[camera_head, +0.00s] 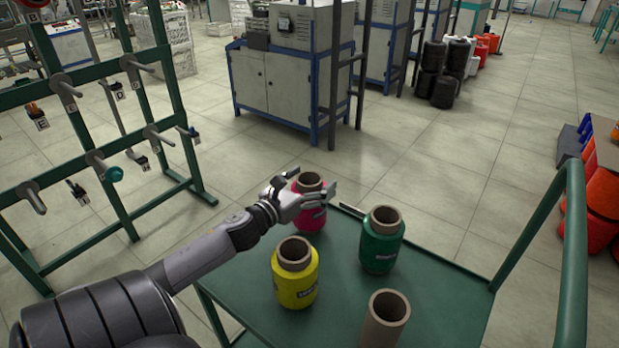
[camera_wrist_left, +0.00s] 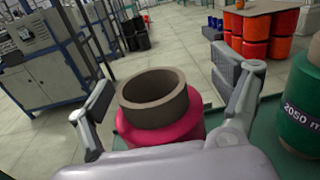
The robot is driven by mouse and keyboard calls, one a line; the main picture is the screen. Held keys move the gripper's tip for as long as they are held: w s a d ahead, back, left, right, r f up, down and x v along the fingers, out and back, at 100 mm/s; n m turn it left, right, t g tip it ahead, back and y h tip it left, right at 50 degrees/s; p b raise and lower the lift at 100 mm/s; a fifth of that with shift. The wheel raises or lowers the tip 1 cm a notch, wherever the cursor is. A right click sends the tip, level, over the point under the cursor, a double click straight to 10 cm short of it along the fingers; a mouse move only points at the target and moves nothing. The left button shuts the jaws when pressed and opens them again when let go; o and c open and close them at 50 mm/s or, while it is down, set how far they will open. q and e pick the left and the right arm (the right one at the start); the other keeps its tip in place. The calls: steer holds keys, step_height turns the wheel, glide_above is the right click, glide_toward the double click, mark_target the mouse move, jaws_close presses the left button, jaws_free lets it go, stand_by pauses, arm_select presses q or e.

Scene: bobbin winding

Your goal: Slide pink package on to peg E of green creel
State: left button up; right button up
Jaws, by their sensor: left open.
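The pink package (camera_head: 311,215), wound on a brown tube, stands upright at the far left corner of the green cart top. My left gripper (camera_head: 309,193) is open, its fingers around the package's upper part. In the left wrist view the package (camera_wrist_left: 160,132) sits between the two spread fingers, with a visible gap at the left finger; contact on the right is unclear. My right gripper is out of view.
On the cart top (camera_head: 345,262) stand a yellow package (camera_head: 295,280), a green package (camera_head: 381,245) and a bare brown tube (camera_head: 386,318). The cart's green handrail (camera_head: 574,240) rises at the right. Open floor lies between cart and creel. A grey cabinet machine (camera_head: 285,80) stands behind.

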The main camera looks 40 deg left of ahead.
arm_select(q)
steer(key=shift+f, duration=0.1)
steer(key=shift+f+b, duration=0.15)
steer(key=shift+b, duration=0.25)
steer(key=shift+s+p, duration=0.55)
steer(key=shift+s, duration=0.65)
steer(key=s, duration=0.9)
steer(key=shift+s+d+f+p, duration=0.3)
steer(key=shift+d+f+p, duration=0.1)
steer(key=shift+d, duration=0.05)
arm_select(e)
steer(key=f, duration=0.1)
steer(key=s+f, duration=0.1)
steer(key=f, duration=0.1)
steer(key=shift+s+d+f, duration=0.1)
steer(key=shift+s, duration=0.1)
